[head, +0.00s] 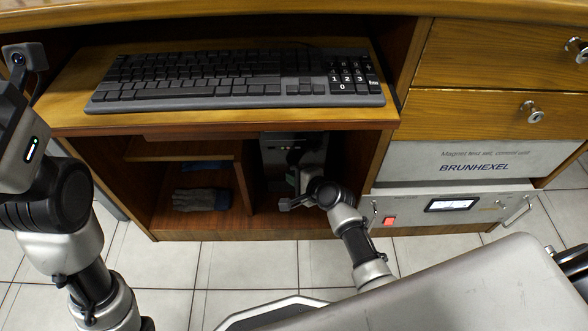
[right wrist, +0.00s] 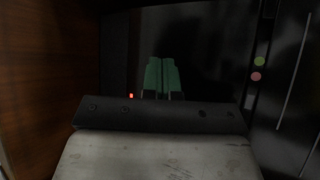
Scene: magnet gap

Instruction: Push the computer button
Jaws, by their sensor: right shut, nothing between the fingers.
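A dark computer tower (head: 278,153) stands in the open cabinet compartment under the keyboard shelf, partly hidden by my right arm. My right gripper (head: 303,180) is inside that compartment in front of the tower, small and partly hidden by its own wrist. In the right wrist view its green-padded fingers (right wrist: 163,78) are together and empty, pointing at a dark surface. A dark panel (right wrist: 283,75) with a green and a pink round spot stands to their right. A button cannot be made out clearly, nor whether the fingertips touch anything. My left arm is at the left; its gripper is out of view.
A black keyboard (head: 230,80) lies on the pull-out shelf (head: 240,122) above my right gripper. Dark gloves (head: 201,199) lie in the left compartment. A grey instrument (head: 450,208) with a red switch stands at the right. Wooden side walls bound the compartment closely.

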